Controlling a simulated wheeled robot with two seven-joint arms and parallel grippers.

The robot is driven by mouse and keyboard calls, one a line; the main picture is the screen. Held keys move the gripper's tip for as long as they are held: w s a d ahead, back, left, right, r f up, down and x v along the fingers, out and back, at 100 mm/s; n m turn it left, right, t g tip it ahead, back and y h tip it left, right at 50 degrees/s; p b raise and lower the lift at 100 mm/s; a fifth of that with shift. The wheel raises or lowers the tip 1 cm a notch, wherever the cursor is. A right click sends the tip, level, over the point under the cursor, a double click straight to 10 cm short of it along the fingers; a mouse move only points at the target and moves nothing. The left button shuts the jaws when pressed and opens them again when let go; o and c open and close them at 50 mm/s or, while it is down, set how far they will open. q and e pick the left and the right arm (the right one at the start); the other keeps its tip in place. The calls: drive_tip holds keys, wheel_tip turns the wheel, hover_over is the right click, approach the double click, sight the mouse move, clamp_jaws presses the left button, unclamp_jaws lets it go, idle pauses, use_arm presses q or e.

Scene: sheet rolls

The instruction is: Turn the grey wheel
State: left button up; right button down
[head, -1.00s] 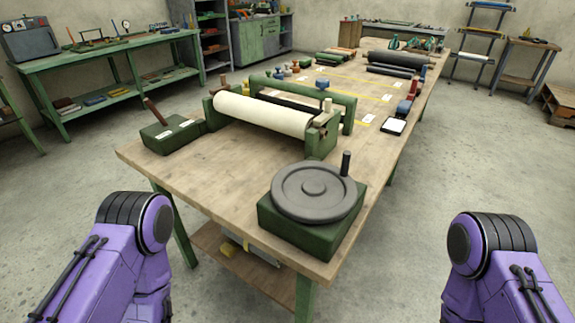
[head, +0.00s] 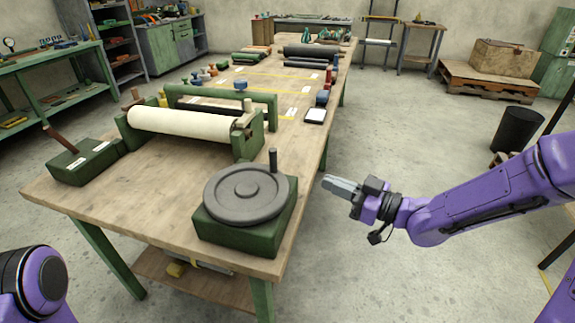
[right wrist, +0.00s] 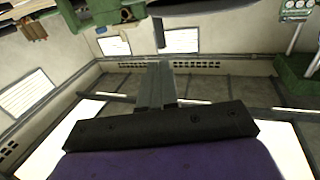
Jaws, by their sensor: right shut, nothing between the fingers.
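The grey wheel (head: 245,193) lies flat on a dark green box (head: 240,236) at the near right corner of the wooden table. A dark upright handle (head: 273,160) stands at the wheel's far right edge. My right gripper (head: 327,183) is shut and empty, in the air to the right of the wheel, apart from it. Its fingers (right wrist: 154,86) also show shut in the right wrist view. My left gripper is out of view; only part of my left arm shows at the lower left.
A cream roller (head: 180,122) in a green frame stands behind the wheel. A green box with a lever (head: 85,160) is at the table's left. A white-topped block (head: 316,115) sits near the right edge. Floor right of the table is clear near my right arm.

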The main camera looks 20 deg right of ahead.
sight(276, 162)
drive_tip(key=p+x, duration=0.1)
drive_tip(key=x, duration=1.1)
drive_tip(key=shift+w+a, duration=0.15)
drive_tip(key=shift+a, duration=0.1)
